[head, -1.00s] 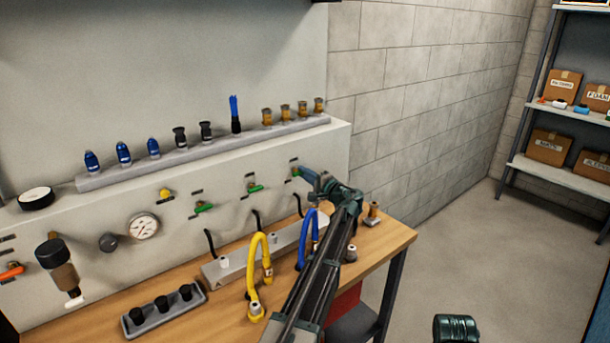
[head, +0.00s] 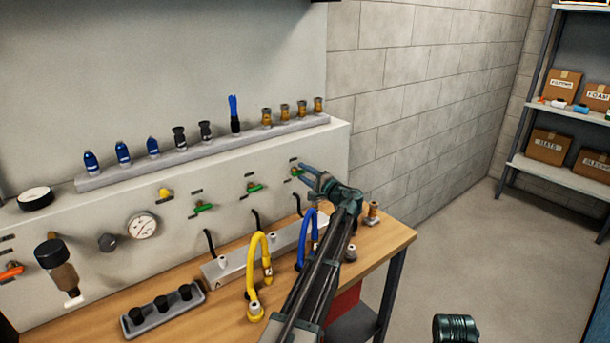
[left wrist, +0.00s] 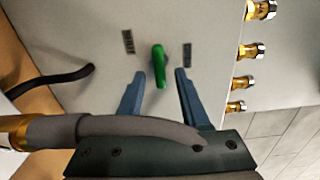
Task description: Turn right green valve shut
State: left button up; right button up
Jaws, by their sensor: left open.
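The right green valve (head: 296,172) is at the right end of the panel, partly hidden by my left gripper in the head view. In the left wrist view its green handle (left wrist: 159,66) stands upright in the picture, between the fingers and just beyond their tips. My left gripper (head: 306,172) is open, with one finger on each side of the handle; it also shows in the left wrist view (left wrist: 160,73). I see no contact. Two other green valves, the middle one (head: 254,187) and the left one (head: 203,207), are further left on the panel.
A yellow hose (head: 256,270) and a blue hose (head: 304,240) stand on the wooden bench (head: 388,243) below. Brass fittings (head: 285,112) line the ledge above. A gauge (head: 142,226) and an orange-handled valve (head: 11,270) are further left. The floor at right is clear.

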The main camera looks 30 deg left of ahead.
pick_arm(q)
jog(key=v, duration=1.3)
jog(key=shift+s+d, duration=0.2)
jog(key=shift+d, duration=0.15)
jog(key=s+d+f+g+h+p, duration=0.1)
jog(key=s+d+f+h, duration=0.4)
jog(key=s+d, duration=0.5)
jog(key=s+d+f+g+h+p, duration=0.2)
jog(key=s+d+f+h, duration=0.3)
jog(key=s+d, duration=0.4)
jog(key=s+d+f+g+h+p, duration=0.2)
jog(key=s+d+f+g+h, duration=0.2)
jog(key=s+d+f, duration=0.3)
jog(key=s+d+h, duration=0.1)
jog(key=s+d, duration=0.2)
jog(key=s, duration=0.4)
jog(key=shift+s+d+n, duration=0.35)
jog(key=shift+s+n, duration=0.05)
